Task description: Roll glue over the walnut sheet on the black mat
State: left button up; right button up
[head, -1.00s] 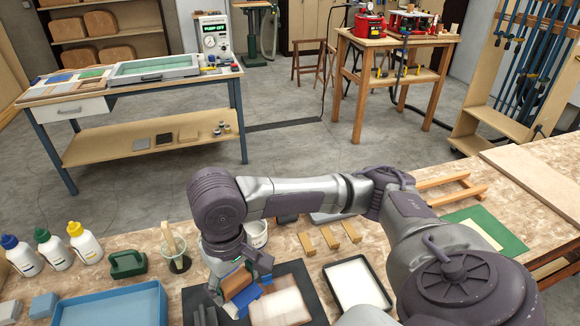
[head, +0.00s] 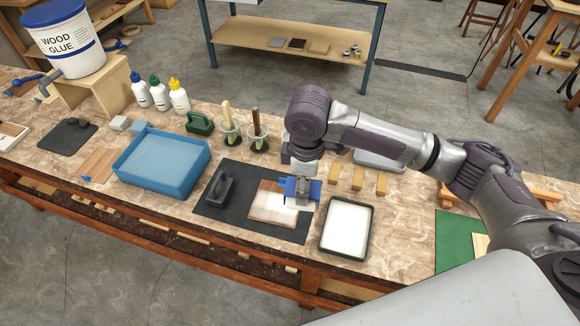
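The walnut sheet (head: 266,202) lies on the black mat (head: 213,211). My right gripper (head: 300,184) is over the sheet's right end, shut on a blue glue roller (head: 302,190). The roller is at the sheet's right edge; whether it touches cannot be told. The gripper hides the far right corner of the sheet and most of the handle. A dark block with a handle (head: 219,189) sits on the mat left of the sheet. My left gripper is out of view.
A white-filled tray (head: 347,253) stands just right of the mat, and a blue tray (head: 128,171) to its left. Brush pots (head: 257,144), several small wood blocks (head: 358,179) and glue bottles (head: 159,94) stand behind. A glue bucket (head: 68,60) is far left.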

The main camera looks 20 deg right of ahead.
jog(key=w+n, duration=0.1)
jog(key=n+p, duration=0.1)
jog(key=n, duration=0.1)
jog(key=w+a+n, duration=0.1)
jog(key=shift+w+f+n, duration=0.3)
jog(key=shift+f+n, duration=0.1)
pick_arm(q)
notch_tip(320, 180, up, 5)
jog(key=p, duration=0.4)
pick_arm(e)
jog(key=w+f+n+b, duration=0.1)
jog(key=f+n+b, duration=0.1)
jog(key=f+n, duration=0.1)
jog(key=w+f+n+b, duration=0.1)
jog(key=f+n+b, duration=0.1)
jog(key=n, duration=0.3)
jog(key=w+f+n+b, duration=0.2)
jog(key=f+n, duration=0.2)
jog(key=f, duration=0.1)
jog(key=shift+a, duration=0.4)
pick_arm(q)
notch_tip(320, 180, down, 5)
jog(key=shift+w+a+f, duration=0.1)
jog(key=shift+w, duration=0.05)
pick_arm(e)
jog(key=shift+r, duration=0.1)
